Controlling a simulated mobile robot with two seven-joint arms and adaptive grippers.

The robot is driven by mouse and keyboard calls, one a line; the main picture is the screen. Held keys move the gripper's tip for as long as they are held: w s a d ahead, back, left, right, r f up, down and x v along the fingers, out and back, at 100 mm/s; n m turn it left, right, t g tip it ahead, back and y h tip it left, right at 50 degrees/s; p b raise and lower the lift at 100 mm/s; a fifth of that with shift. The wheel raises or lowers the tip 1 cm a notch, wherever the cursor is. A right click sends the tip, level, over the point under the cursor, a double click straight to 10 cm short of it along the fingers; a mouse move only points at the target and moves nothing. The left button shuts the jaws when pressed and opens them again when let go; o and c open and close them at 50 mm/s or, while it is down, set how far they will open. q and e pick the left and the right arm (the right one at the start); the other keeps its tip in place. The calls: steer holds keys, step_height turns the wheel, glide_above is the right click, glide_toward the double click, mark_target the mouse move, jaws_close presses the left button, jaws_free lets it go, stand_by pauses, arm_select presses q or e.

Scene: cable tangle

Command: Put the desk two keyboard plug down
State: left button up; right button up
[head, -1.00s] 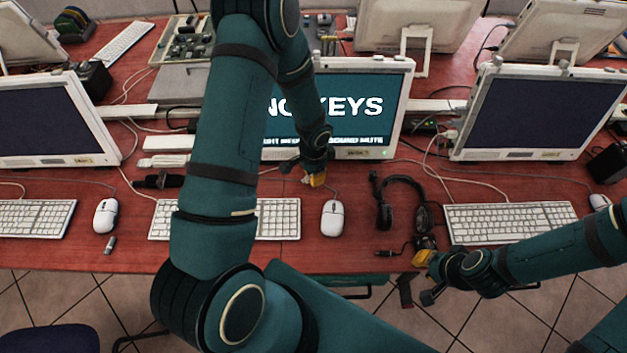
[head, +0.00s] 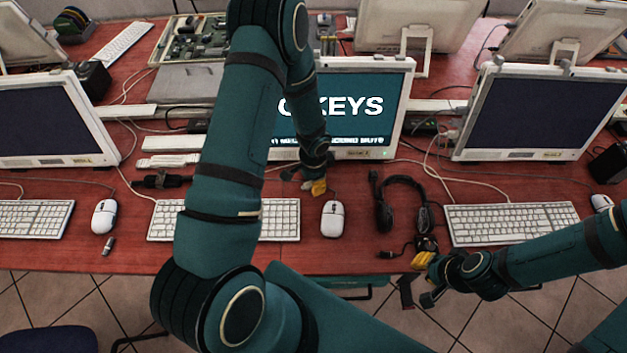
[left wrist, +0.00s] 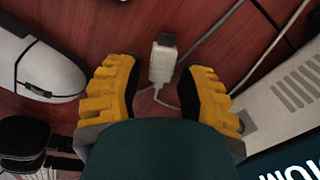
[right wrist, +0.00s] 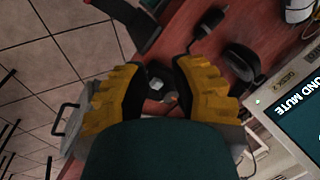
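The keyboard plug (left wrist: 163,62), pale with a dark metal end, shows in the left wrist view, with a thin cable running back from it. It appears to lie on the red desk top, between and just beyond the fingertips of my left gripper (left wrist: 160,75). Those yellow fingers are spread, with a gap on both sides of the plug. In the head view my left gripper (head: 312,186) is low over the desk, in front of the middle monitor (head: 345,105); the plug is hard to make out there. My right gripper (head: 428,250) is open at the desk's front edge.
A white mouse (head: 332,219) and the middle keyboard (head: 280,219) lie in front of my left gripper. A black headset (head: 403,200) lies to the right, its small dark plug (head: 390,252) near my right gripper. Loose cables cross the desk behind.

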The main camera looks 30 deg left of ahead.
arm_select(q)
steer(key=shift+w+r, duration=0.1)
steer(key=shift+r, duration=0.4)
step_height(320, 180, up, 11)
steer(key=p, duration=0.2)
steer(key=s+d+f+n+h, duration=0.1)
steer(key=d, duration=0.2)
steer(key=s+d+f+n+h, duration=0.1)
steer(key=s+d, duration=0.1)
steer(key=d, duration=0.2)
steer(key=s+d+f+n+h, duration=0.1)
steer(key=d+f+n, duration=0.1)
steer(key=d, duration=0.2)
steer(key=shift+s+t, duration=0.4)
steer(key=s+d+n, duration=0.2)
steer(key=s+d+f+n+t+h, duration=0.1)
steer(key=s+d+n, duration=0.1)
steer(key=d, duration=0.1)
steer(key=shift+s+f, duration=0.15)
steer(key=shift+s+d+n, duration=0.1)
steer(key=shift+s+n, duration=0.2)
steer(key=shift+n, duration=0.3)
steer(key=shift+f, duration=0.1)
